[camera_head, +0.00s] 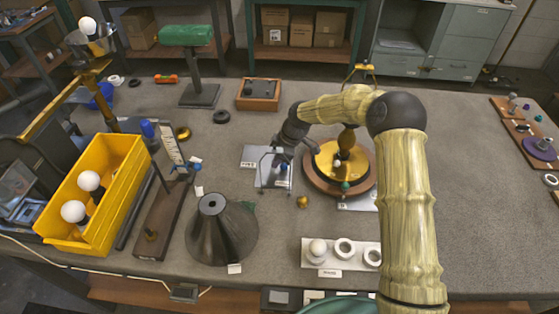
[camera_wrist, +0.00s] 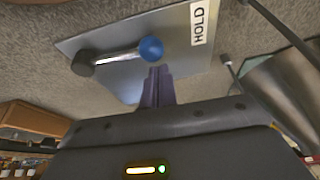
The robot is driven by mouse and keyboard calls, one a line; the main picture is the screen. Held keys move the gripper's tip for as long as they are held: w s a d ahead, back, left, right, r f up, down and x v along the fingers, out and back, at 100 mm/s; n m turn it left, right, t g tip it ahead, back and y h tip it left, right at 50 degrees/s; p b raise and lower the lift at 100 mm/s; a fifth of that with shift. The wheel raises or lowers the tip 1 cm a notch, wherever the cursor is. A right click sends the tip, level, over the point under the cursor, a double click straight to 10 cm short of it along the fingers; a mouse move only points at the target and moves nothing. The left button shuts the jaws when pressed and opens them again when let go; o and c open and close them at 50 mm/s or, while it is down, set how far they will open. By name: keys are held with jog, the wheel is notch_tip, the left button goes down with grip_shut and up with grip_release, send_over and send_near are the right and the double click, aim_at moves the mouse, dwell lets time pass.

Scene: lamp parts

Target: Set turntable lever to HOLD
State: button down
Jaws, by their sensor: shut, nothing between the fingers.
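The lever (camera_wrist: 118,54) is a silver rod with a blue ball knob (camera_wrist: 151,49) at one end and a dark pivot (camera_wrist: 84,63) at the other. It lies across a metal plate (camera_wrist: 110,78). A white HOLD label (camera_wrist: 199,22) is at the plate's edge, a short gap beyond the knob. My gripper (camera_wrist: 158,72) is shut and empty, its fingertips right beside the knob; I cannot tell whether they touch it. In the head view the plate (camera_head: 252,155) is left of the round turntable (camera_head: 313,178), and my arm partly covers both.
A dark cone shade (camera_head: 218,235) stands front left of the plate. A yellow bin (camera_head: 97,195) with bulbs is further left. A white tray (camera_head: 310,262) with a bulb and rings is in front. A wooden box (camera_head: 258,103) is behind.

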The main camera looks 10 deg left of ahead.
jog(key=a+r, duration=0.1)
jog(key=a, duration=0.1)
jog(key=shift+a+r, duration=0.3)
jog(key=shift+r, duration=0.05)
jog(key=b+v, duration=0.1)
jog(key=v, duration=0.7)
jog(key=shift+s+r, duration=0.2)
jog(key=shift+r, duration=0.15)
jog(key=shift+d, duration=0.1)
jog(key=shift+d, duration=0.1)
jog(key=s+d+r+m+t+h+p, duration=0.1)
jog(key=s+d+r+m+h+p, duration=0.1)
jog(key=s+d+m, duration=0.7)
jog(key=s+d+r+m+t+h+p, duration=0.2)
jog(key=s+d+r+m, duration=0.3)
jog(key=d, duration=1.7)
jog(key=s+m, duration=0.5)
jog(key=s, duration=0.4)
jog(key=shift+s+r+m+p, duration=0.25)
jog(key=shift+r+m+p, duration=0.05)
jog(key=shift+r+p, duration=0.05)
